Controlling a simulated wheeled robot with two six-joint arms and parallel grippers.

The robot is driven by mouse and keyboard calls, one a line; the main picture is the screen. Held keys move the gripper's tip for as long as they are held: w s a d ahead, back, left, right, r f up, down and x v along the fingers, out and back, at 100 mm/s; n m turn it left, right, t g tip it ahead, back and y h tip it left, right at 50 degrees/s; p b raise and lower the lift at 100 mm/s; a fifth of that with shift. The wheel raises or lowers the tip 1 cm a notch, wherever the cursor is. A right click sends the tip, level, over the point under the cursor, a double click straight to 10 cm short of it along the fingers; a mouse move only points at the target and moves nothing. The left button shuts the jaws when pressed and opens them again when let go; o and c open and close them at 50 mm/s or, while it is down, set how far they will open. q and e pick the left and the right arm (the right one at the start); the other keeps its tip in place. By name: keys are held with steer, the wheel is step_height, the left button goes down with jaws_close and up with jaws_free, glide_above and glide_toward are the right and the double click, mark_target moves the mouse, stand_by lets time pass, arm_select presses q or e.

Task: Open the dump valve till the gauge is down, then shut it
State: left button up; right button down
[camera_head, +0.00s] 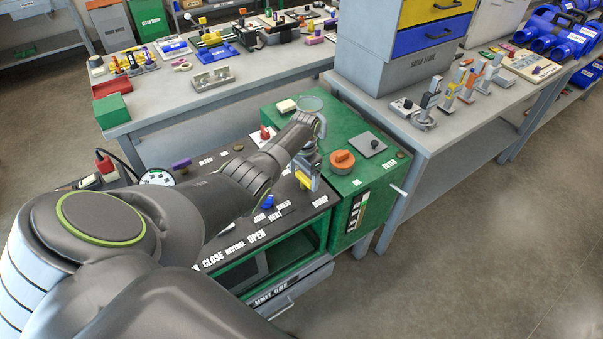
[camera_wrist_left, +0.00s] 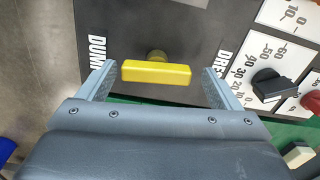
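The dump valve has a yellow bar handle (camera_wrist_left: 156,72) on a dark panel by the DUMP label. In the left wrist view it lies crosswise between the fingers of my left gripper (camera_wrist_left: 160,82), with a small gap at each end. The gripper is open and does not appear to hold the handle. In the head view my left gripper (camera_head: 307,168) is over the right end of the cart's black panel, partly covering the yellow handle (camera_head: 304,181). The round white gauge (camera_head: 157,177) is partly hidden behind my left arm; its needle cannot be read. My right gripper is not in view.
An orange knob (camera_head: 342,158) stands on the green unit (camera_head: 350,190) right of the valve. A blue knob (camera_head: 268,201) and CLOSE, NEUTRAL, OPEN labels are on the panel nearby. A black knob (camera_wrist_left: 270,85) on a numbered dial is right of the handle.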

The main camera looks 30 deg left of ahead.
mark_target(304, 177)
arm_select(q)
steer(key=shift+d+r, duration=0.1)
steer(key=shift+w+r, duration=0.1)
steer(key=shift+r, duration=0.15)
step_height(304, 177, up, 5)
steer(key=shift+r+p, duration=0.1)
steer(key=shift+p, duration=0.4)
step_height(304, 177, up, 12)
steer(key=shift+f+b, duration=0.2)
steer(key=shift+b, duration=0.5)
